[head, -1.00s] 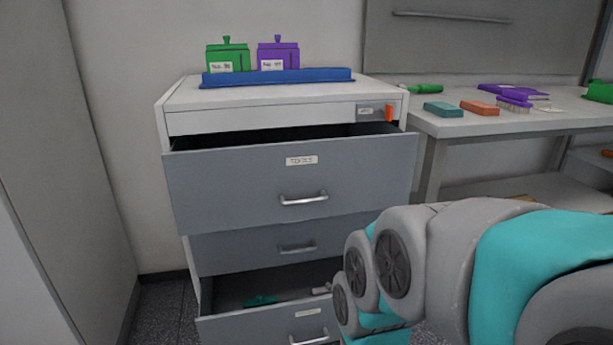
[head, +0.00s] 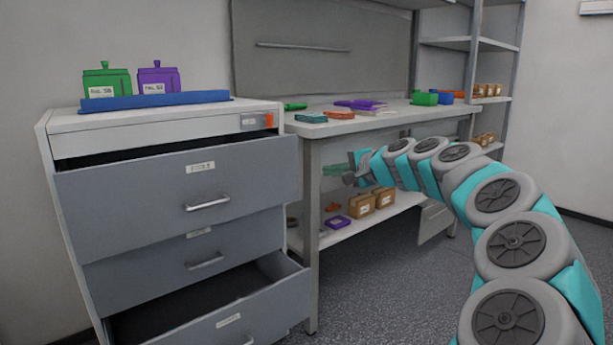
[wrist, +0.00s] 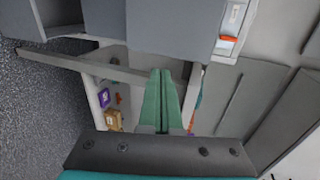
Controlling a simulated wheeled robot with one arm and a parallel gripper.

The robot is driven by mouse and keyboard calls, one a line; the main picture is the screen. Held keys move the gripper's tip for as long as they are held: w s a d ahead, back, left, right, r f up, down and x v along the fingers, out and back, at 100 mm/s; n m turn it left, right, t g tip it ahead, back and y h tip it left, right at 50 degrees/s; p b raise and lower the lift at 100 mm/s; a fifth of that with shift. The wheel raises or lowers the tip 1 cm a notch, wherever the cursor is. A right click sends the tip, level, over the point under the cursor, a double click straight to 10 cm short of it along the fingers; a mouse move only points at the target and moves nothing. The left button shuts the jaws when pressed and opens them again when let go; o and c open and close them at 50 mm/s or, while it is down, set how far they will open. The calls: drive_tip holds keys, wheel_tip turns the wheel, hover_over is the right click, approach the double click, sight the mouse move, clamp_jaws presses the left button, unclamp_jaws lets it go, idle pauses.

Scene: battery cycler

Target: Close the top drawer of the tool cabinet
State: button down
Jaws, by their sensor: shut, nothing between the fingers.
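The tool cabinet (head: 62,140) stands at the left in the head view. Its top drawer (head: 140,205) is pulled out, with a dark gap above its grey front and a bar handle (head: 208,203). The bottom drawer (head: 245,318) is also out; the middle drawer (head: 190,255) looks shut. My gripper (head: 338,169) is to the right of the cabinet, in front of the workbench, apart from the drawer. In the wrist view my gripper's green fingers (wrist: 162,85) are together and empty. The cabinet's grey fronts show at the top of that view, rotated.
The workbench (head: 385,122) with tools on top and boxes (head: 362,205) on its lower shelf is right of the cabinet. Floor (head: 400,290) in front is clear.

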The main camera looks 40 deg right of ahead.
approach(292, 169)
drive_tip(key=x, duration=0.5)
drive_tip(key=shift+w+a+f, duration=0.1)
drive_tip(key=shift+w+f, duration=0.05)
drive_tip(key=shift+f, duration=0.25)
drive_tip(key=shift+w+r, duration=0.1)
drive_tip(key=shift+w, duration=0.45)
drive_tip(key=shift+w+p, duration=0.2)
drive_tip(key=shift+p, duration=0.15)
drive_tip(key=w+p, duration=0.1)
drive_tip(key=w, duration=0.3)
drive_tip(key=w+p, duration=0.2)
drive_tip(key=w, duration=0.2)
drive_tip(key=shift+w+a+r, duration=0.15)
drive_tip(key=shift+w, duration=0.1)
drive_tip(key=shift+s, duration=0.1)
